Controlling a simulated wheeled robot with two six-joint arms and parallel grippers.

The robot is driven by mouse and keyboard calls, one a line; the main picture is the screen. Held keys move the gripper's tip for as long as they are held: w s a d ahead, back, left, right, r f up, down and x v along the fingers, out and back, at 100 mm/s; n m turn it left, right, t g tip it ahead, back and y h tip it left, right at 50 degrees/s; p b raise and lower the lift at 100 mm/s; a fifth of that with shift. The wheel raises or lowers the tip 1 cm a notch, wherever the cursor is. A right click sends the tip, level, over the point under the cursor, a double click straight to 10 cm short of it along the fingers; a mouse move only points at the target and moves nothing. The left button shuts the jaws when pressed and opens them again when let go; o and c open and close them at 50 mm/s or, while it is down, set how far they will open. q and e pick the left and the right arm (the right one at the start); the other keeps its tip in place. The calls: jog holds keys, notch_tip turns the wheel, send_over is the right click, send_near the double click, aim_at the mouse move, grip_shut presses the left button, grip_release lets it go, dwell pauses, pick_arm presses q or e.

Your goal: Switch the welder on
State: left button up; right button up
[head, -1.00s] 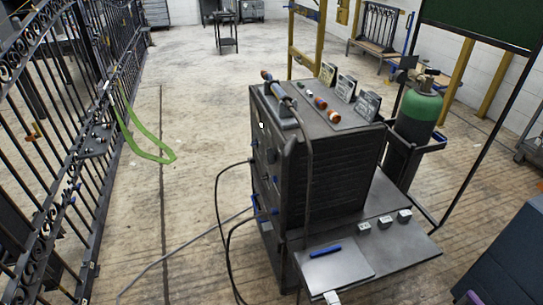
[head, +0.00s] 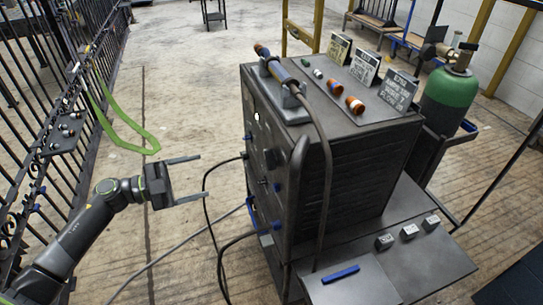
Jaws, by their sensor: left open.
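The welder (head: 345,165) is a dark box on a cart in the middle of the head view. Its front panel (head: 262,150) faces left and is seen at a steep angle, with blue and dark knobs and a small white spot near the top. I cannot tell which part is the power switch. My left gripper (head: 202,178) is open and empty, left of the front panel and apart from it, its fingers pointing right toward the panel. My right gripper is not in view.
Black cables (head: 207,215) hang from the panel near my left gripper. A torch (head: 280,70) and orange-tipped parts lie on top. A green gas cylinder (head: 448,100) stands behind right. An iron gate (head: 70,130) with a green strap (head: 130,143) stands left. Open floor lies between.

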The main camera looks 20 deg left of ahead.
pick_arm(q)
jog(key=p, duration=0.2)
send_near(270, 160)
jog(key=x, duration=0.6)
jog(key=shift+w+d+f, duration=0.15)
jog(key=shift+w+d, duration=0.45)
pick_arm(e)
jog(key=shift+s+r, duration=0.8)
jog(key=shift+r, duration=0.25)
pick_arm(q)
jog(key=shift+c, duration=0.3)
jog(key=c, duration=0.9)
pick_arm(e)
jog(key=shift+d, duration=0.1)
